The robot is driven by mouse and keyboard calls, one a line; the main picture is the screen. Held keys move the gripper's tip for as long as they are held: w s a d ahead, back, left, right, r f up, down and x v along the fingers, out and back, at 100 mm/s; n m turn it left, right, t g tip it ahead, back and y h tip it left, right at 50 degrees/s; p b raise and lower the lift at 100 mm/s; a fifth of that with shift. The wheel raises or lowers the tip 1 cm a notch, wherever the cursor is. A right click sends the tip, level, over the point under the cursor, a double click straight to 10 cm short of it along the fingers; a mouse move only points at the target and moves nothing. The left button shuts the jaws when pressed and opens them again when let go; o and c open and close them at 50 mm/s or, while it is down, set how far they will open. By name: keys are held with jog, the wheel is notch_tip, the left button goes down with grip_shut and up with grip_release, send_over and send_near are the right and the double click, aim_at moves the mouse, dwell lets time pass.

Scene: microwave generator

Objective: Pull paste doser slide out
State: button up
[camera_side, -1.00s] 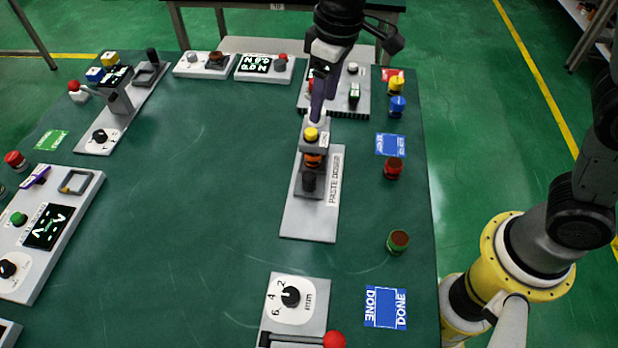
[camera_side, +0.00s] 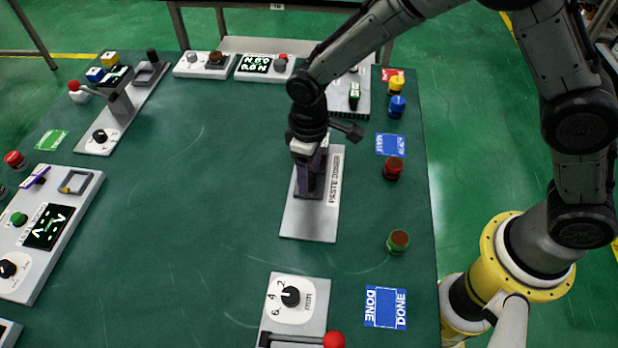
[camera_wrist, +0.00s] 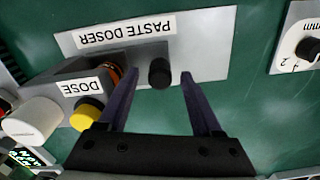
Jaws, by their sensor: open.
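The paste doser is a grey plate (camera_side: 308,225) labelled PASTE DOSER in the middle of the table. In the wrist view its plate (camera_wrist: 210,55) carries a black upright knob (camera_wrist: 160,72), which looks like the slide handle, an orange part (camera_wrist: 117,75), and a grey block labelled DOSE with a yellow button (camera_wrist: 87,113). My gripper (camera_wrist: 157,78) is open, with its two purple fingers on either side of the black knob, apart from it. In the side view my gripper (camera_side: 309,190) is down over the doser and hides most of it.
A dial panel (camera_side: 290,297) with a red-ended lever stands in front of the doser. Red (camera_side: 393,168) and green (camera_side: 398,241) round pieces stand to the right. The table left of the doser is clear.

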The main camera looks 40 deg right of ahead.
jog(key=shift+f, duration=1.3)
jog(key=shift+c, duration=0.3)
grip_shut()
jog(key=shift+a, duration=0.15)
